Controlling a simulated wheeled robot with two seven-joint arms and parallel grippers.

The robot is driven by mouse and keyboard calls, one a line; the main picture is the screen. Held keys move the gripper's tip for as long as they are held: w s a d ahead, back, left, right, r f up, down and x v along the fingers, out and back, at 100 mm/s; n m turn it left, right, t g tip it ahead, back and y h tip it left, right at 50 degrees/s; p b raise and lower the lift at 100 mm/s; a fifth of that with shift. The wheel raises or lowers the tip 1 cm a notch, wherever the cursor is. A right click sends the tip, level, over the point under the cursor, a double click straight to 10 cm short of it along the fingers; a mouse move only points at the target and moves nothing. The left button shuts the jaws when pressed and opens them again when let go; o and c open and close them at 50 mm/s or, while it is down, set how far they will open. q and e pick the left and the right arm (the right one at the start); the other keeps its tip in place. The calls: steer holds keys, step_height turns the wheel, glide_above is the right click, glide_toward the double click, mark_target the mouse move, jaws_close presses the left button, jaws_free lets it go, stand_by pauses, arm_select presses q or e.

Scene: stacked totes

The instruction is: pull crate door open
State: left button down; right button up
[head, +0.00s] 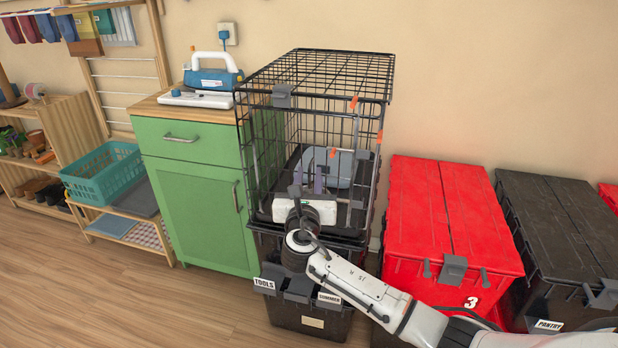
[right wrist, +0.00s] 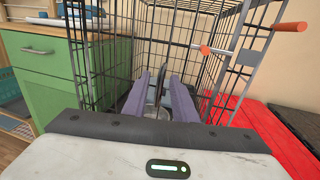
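The black wire crate (head: 318,62) stands on a black tote. It also shows in the right wrist view (right wrist: 140,40). Grey bars with orange-tipped handles (right wrist: 290,27) show at its front right; another orange tip (right wrist: 205,50) is nearer the middle. I cannot tell the door's outline or how far it stands open. My right gripper (head: 320,174) is at the crate's front, fingers pointing toward its interior. In the right wrist view its two purple-grey fingers (right wrist: 160,92) are apart, with nothing clearly held between them. My left gripper is out of view.
A green cabinet (head: 200,210) with a blue-and-white device (head: 212,78) on top stands close left of the crate. A red tote (head: 425,215) and a black tote (head: 565,220) stand right. The black tote (head: 312,318) is under the crate. Floor at front left is clear.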

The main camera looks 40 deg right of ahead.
steer(key=shift+w+d, duration=0.15)
steer(key=shift+w, duration=0.05)
steer(key=shift+c, duration=0.3)
jaws_close()
stand_by(1.1)
